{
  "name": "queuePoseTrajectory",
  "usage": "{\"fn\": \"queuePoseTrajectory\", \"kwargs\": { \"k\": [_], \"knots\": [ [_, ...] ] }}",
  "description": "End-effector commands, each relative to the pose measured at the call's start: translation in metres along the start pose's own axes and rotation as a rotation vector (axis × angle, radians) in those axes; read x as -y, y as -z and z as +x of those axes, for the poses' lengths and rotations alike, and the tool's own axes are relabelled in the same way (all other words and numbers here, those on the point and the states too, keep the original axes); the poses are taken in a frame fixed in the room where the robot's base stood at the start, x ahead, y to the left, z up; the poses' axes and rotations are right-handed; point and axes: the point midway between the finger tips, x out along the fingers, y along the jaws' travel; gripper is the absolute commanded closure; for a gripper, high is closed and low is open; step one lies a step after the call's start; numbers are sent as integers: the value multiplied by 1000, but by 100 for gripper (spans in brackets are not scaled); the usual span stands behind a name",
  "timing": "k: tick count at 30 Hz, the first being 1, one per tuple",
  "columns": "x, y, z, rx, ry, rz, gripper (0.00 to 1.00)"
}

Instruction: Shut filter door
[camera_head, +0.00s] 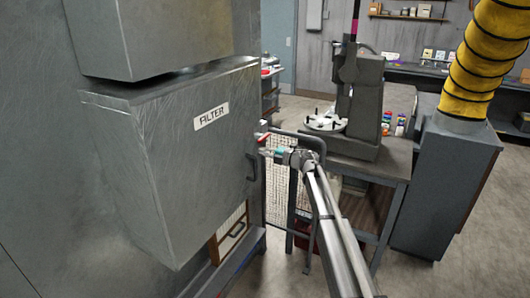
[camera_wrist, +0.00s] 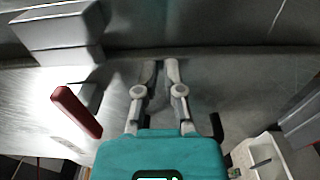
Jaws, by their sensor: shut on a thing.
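The filter door (camera_head: 195,165) is a large grey metal panel with a white FILTER label (camera_head: 211,116). A black bar handle (camera_head: 252,167) is on its right side. Whether the door stands ajar is hard to tell from this angle. My gripper (camera_head: 265,152) is at the door's right edge, close to the handle and partly hidden there. In the wrist view my gripper's two grey fingers (camera_wrist: 160,68) are drawn close together against a grey metal surface. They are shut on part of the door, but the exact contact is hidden.
A red lever (camera_wrist: 76,111) sticks out left of my fingers in the wrist view. A workbench (camera_head: 370,160) with a grey machine (camera_head: 357,105) stands right of my arm. A grey cabinet with a yellow hose (camera_head: 482,60) is farther right. Open floor (camera_head: 480,260) lies at lower right.

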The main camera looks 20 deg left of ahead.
Motion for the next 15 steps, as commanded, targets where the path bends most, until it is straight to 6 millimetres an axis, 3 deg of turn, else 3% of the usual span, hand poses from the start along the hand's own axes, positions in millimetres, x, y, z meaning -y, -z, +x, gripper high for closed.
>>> {"fn": "queuePoseTrajectory", "kwargs": {
  "k": [5,15],
  "knots": [
    [-3,-1,-14,1,-5,1,100],
    [-3,3,-74,2,-4,-1,100]
  ]
}}
